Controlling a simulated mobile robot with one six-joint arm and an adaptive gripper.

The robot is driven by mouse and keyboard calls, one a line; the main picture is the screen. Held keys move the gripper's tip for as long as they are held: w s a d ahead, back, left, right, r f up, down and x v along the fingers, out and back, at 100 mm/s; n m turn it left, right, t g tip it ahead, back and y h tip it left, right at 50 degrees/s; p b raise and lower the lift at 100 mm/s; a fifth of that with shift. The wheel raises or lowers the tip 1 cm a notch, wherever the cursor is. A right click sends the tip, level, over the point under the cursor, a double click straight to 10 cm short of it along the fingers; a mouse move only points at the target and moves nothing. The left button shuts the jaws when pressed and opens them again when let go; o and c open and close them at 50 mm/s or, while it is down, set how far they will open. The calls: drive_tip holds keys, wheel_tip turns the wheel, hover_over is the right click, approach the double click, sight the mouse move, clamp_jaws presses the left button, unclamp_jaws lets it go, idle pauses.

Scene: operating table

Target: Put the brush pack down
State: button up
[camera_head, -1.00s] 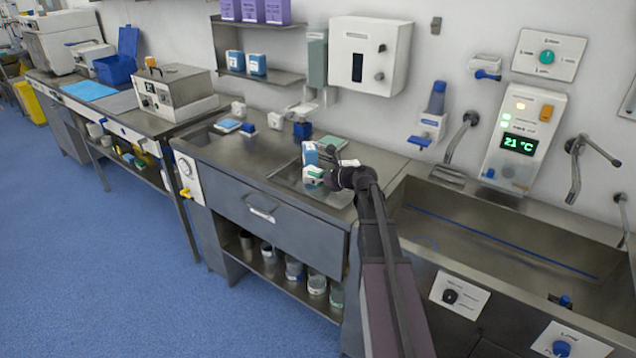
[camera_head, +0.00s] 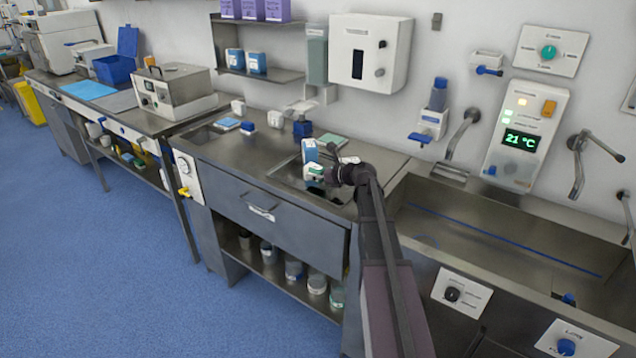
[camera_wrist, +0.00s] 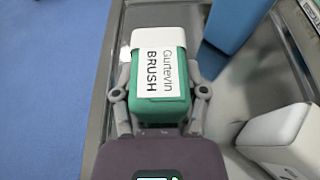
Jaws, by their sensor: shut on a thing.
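The brush pack is a green box with a white label reading "Gurtevin BRUSH" (camera_wrist: 160,65). It is in the middle of the wrist view, between the two fingers of my gripper (camera_wrist: 160,94), which is shut on its sides. In the head view the pack (camera_head: 314,171) is small, at the tip of my gripper (camera_head: 327,173), over the recessed metal tray area of the counter (camera_head: 290,180). I cannot tell whether its underside touches the surface.
A blue box (camera_wrist: 236,22) stands close to the right of the pack, and a white item (camera_wrist: 275,137) lies nearer on the right. The counter's raised edge (camera_wrist: 103,75) runs along the left.

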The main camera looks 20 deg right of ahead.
drive_tip(key=shift+f+b, duration=0.6)
drive_tip(key=shift+f, duration=0.35)
drive_tip(key=shift+f, duration=0.15)
drive_tip(key=o, duration=1.1)
drive_tip(key=shift+c, duration=0.2)
drive_tip(key=shift+r, duration=0.25)
drive_tip(key=p+v, duration=0.4)
drive_tip(key=v, duration=0.8)
drive_tip(key=shift+a+f, duration=0.1)
